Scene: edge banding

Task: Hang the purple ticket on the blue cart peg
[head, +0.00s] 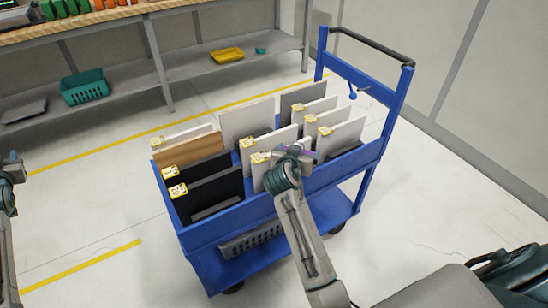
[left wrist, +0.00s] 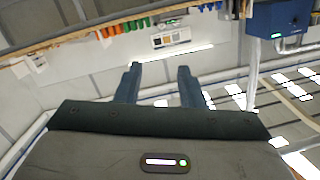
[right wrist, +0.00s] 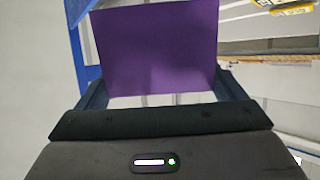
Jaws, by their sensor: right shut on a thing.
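The purple ticket (right wrist: 155,48) fills the upper middle of the right wrist view, flat and square-cornered. My right gripper (right wrist: 160,90) is shut on it by its near edge. In the head view my right gripper (head: 293,155) is over the near side of the blue cart (head: 250,212), in front of the white boards, and only a sliver of the ticket (head: 307,154) shows. The blue cart peg (head: 353,95) has a round end and sits at the handle frame, up and right of the gripper, apart from the ticket. My left gripper (left wrist: 159,82) is open and empty.
Upright panels with yellow tags stand in the cart, including a black panel (head: 212,192) and white boards (head: 340,138). The cart's handle frame (head: 395,100) rises at the right. A shelf bench with a green basket (head: 85,87) stands behind. The floor between is clear.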

